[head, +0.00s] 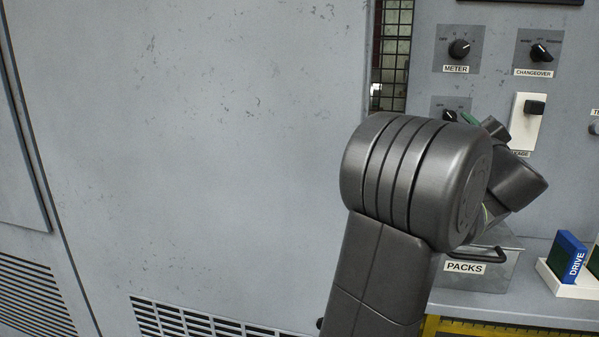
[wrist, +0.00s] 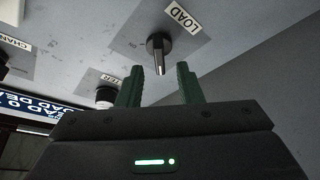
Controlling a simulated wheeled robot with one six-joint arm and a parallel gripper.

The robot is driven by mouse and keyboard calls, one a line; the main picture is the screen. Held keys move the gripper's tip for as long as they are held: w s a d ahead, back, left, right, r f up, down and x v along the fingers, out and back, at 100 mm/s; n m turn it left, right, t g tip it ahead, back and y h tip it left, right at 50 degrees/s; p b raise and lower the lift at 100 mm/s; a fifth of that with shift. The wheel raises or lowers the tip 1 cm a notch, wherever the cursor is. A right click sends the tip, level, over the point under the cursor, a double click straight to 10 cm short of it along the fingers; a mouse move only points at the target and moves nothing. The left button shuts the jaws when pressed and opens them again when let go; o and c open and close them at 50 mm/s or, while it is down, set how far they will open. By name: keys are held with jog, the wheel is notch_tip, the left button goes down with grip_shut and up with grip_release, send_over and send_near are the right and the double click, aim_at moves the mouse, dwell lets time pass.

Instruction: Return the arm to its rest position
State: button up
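My arm fills the centre right of the head view, bent in front of the grey panel, and hides most of my gripper there. A knob labelled LOAD (wrist: 158,48) is beyond the fingertips, in line with the gap. I cannot tell how far the tips are from it. In the head view a knob (head: 450,115) partly shows beside my gripper, its label hidden by my arm.
The METER knob (head: 460,48) and CHANGEOVER knob (head: 541,51) are on the panel above. A white switch plate (head: 526,120) is to the right. Below are a PACKS bin (head: 482,270) and a blue DRIVE piece (head: 571,255) in a white holder. The large grey door (head: 200,150) at left is clear.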

aim_at(453, 118)
jog(key=x, duration=0.3)
jog(key=shift+w+r, duration=0.1)
jog(key=shift+w, duration=0.25)
jog(key=shift+f+m+h+b, duration=0.2)
jog(key=shift+m+h+b, duration=0.2)
jog(key=shift+m, duration=0.5)
jog(key=m, duration=0.1)
jog(key=m+h, duration=0.1)
jog(key=m, duration=0.1)
jog(key=shift+s+a+r+t+h, duration=0.1)
jog(key=shift+s+t+h, duration=0.1)
jog(key=shift+t+h, duration=0.15)
jog(key=m+h, duration=0.1)
jog(key=m, duration=0.2)
jog(key=m+h, duration=0.2)
jog(key=m, duration=0.1)
jog(key=shift+m+b, duration=0.3)
jog(key=shift+m, duration=0.1)
jog(key=shift+r, duration=0.1)
